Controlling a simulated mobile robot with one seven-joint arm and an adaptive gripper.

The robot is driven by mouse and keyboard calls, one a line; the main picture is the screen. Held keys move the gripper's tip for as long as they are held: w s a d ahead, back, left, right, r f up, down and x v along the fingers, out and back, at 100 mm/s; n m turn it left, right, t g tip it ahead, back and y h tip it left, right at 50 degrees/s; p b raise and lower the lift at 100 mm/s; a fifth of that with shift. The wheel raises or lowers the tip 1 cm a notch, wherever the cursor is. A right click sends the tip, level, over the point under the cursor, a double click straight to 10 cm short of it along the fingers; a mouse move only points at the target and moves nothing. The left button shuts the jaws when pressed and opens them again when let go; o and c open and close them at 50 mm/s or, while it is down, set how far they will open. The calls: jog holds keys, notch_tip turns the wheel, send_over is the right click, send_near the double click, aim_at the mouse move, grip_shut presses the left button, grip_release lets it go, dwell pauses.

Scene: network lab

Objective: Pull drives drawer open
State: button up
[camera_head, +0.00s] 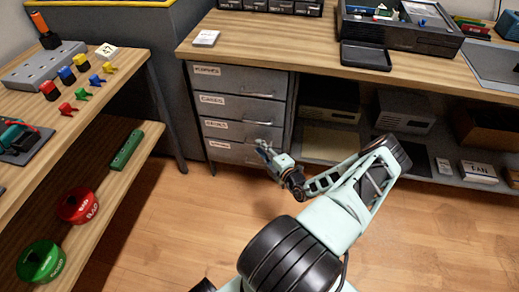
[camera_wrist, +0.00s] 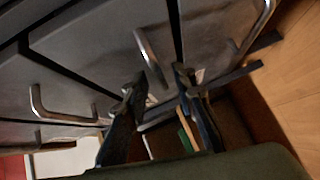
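The grey drawer cabinet has several stacked drawers with white labels and bar handles. The third drawer from the top (camera_head: 228,131) has a label that seems to read DRIVES; the small text is hard to be sure of. It looks closed. My gripper (camera_head: 265,148) is at the lower right of the cabinet front, near the lower drawers. In the wrist view my gripper (camera_wrist: 158,82) has its two dark fingers apart, with a metal handle (camera_wrist: 148,52) just beyond and between the tips. I cannot tell whether they touch it. Which drawer that handle belongs to is unclear there.
The wooden benchtop (camera_head: 290,38) overhangs the cabinet. An open shelf to its right holds boxes, including a white one (camera_head: 478,172). A side table (camera_head: 120,72) with coloured blocks stands at left, with red (camera_head: 77,206) and green spools below. The wooden floor is clear.

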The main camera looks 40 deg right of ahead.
jog(key=shift+w+f, duration=0.1)
jog(key=shift+w, duration=0.45)
grip_shut()
